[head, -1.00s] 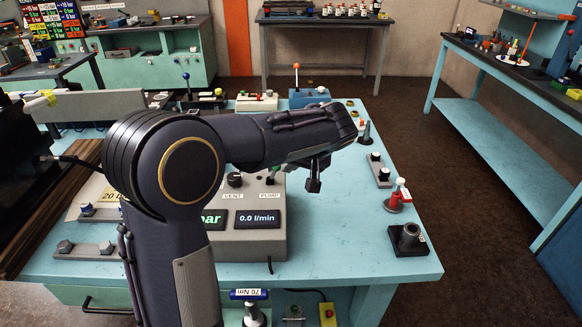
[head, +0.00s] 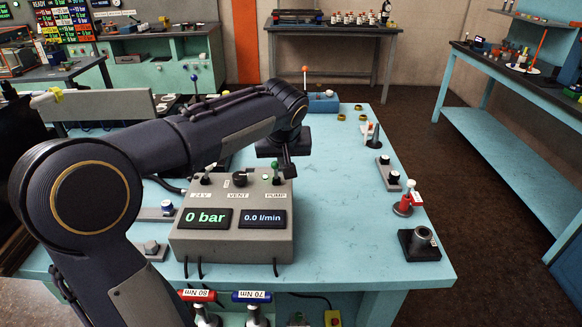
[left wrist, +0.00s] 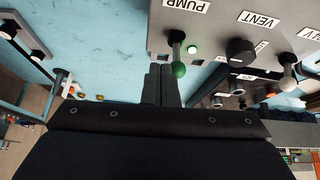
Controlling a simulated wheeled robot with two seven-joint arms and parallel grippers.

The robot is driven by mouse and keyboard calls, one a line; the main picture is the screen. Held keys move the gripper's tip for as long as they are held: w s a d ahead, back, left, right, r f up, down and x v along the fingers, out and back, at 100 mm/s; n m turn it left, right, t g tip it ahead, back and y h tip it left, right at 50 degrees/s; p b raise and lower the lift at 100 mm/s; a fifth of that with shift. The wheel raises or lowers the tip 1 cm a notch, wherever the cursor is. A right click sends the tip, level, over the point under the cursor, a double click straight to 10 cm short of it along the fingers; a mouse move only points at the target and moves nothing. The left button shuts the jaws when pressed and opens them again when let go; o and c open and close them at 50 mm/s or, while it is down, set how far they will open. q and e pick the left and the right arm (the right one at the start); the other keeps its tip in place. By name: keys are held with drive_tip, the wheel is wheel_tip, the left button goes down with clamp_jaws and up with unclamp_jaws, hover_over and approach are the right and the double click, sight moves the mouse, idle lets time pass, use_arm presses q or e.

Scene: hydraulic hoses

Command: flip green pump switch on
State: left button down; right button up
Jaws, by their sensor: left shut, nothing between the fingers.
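The grey control box (head: 232,246) stands on the blue table, with displays reading 0 bar and 0.0 l/min. Its green-tipped pump switch (head: 275,169) stands at the right of the top, above the PUMP label; it also shows in the left wrist view (left wrist: 178,69). A small pale green lamp (left wrist: 193,49) beside it looks lit. My left gripper (head: 287,170) is shut and empty, just right of and behind the switch. In the left wrist view, its closed fingers (left wrist: 161,80) are close beside the green tip; I cannot tell whether they touch. My right gripper is out of view.
The black vent knob (head: 240,179) and the 24 V switch (head: 206,176) sit left of the pump switch. A red fitting (head: 405,203) and a black socket block (head: 419,244) stand at the table's right edge.

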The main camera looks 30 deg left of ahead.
use_arm(q)
drive_tip(key=shift+s+a+n+t+h+b, duration=0.2)
drive_tip(key=shift+s+a+t+h, duration=0.1)
drive_tip(key=shift+a+h, duration=0.15)
drive_tip(key=shift+s+a+n+t+h+b, duration=0.1)
drive_tip(key=shift+s+a+t+h+b, duration=0.15)
drive_tip(key=shift+h, duration=0.2)
drive_tip(key=shift+w+r, duration=0.1)
drive_tip(key=shift+r+p, duration=0.8)
drive_tip(key=shift+r, duration=0.1)
